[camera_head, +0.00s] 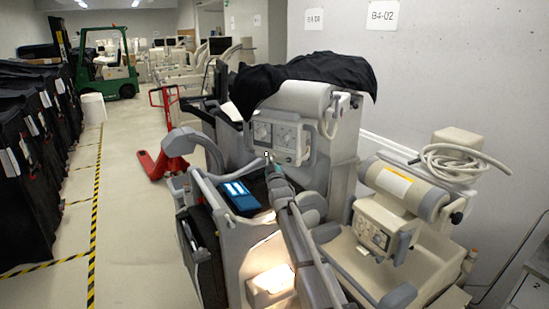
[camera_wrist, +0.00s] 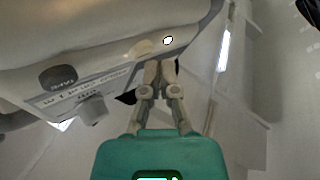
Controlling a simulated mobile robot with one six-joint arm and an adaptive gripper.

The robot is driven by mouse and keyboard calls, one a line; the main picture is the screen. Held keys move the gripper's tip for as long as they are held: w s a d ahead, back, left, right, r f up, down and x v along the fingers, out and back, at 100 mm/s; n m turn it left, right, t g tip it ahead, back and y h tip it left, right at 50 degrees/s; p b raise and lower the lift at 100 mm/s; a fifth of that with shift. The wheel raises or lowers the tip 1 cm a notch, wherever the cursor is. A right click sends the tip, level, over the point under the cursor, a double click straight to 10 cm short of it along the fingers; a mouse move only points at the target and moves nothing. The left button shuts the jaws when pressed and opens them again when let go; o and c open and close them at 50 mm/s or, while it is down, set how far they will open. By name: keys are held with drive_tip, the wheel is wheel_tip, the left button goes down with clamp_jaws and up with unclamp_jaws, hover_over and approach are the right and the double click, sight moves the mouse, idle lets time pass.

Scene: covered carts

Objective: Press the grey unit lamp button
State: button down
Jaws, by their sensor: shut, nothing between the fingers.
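The grey unit's head (camera_head: 280,137) has a control panel and sits on a tall grey body in the middle of the head view. In the wrist view its pale housing (camera_wrist: 90,40) fills the upper left. A dark oval button (camera_wrist: 58,77) with lettering too small to read sits at the left, with a grey knob (camera_wrist: 92,110) near it. A small round white spot with a dark rim (camera_wrist: 168,40) lies just beyond my fingertips. My gripper (camera_wrist: 158,68) is shut and empty, by the housing's lower edge; contact cannot be told. The head view shows it small (camera_head: 267,158).
A second unit (camera_head: 405,200) with a coiled cable stands at the right by the wall. Black covered carts (camera_head: 25,150) line the left. A red pallet jack (camera_head: 160,160) stands behind; the floor aisle is clear.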

drive_tip(key=shift+s+a, duration=0.15)
drive_tip(key=shift+s, duration=0.15)
drive_tip(key=shift+s+a, duration=0.35)
drive_tip(key=shift+s, duration=0.4)
drive_tip(key=shift+s+a, duration=0.4)
drive_tip(key=shift+s, duration=0.3)
drive_tip(key=shift+s+a, duration=0.35)
drive_tip(key=shift+s, duration=0.4)
drive_tip(key=shift+d, duration=0.1)
drive_tip(key=s+d+f+m+g+h+b, duration=0.1)
drive_tip(key=s+d+f+m+g+h, duration=0.1)
drive_tip(key=s+d+f+g, duration=0.5)
drive_tip(key=s+d+f+m+g+h+b, duration=0.1)
drive_tip(key=s+d+f+m+g+h, duration=0.15)
drive_tip(key=s+d+f, duration=0.55)
drive_tip(key=s+d+f+m+g, duration=0.1)
drive_tip(key=s+d+f+g, duration=0.2)
drive_tip(key=s, duration=0.5)
drive_tip(key=s+d+f+m+g+h, duration=0.1)
drive_tip(key=s+d+f+g, duration=0.3)
drive_tip(key=s, duration=0.4)
drive_tip(key=s+d+f+m+g, duration=0.2)
drive_tip(key=s+d+f+g, duration=0.2)
drive_tip(key=s, duration=0.4)
drive_tip(key=d+f+b, duration=0.1)
drive_tip(key=d, duration=0.1)
drive_tip(key=shift+s+d+h, duration=0.25)
drive_tip(key=shift+d+h, duration=0.05)
drive_tip(key=shift+h, duration=0.05)
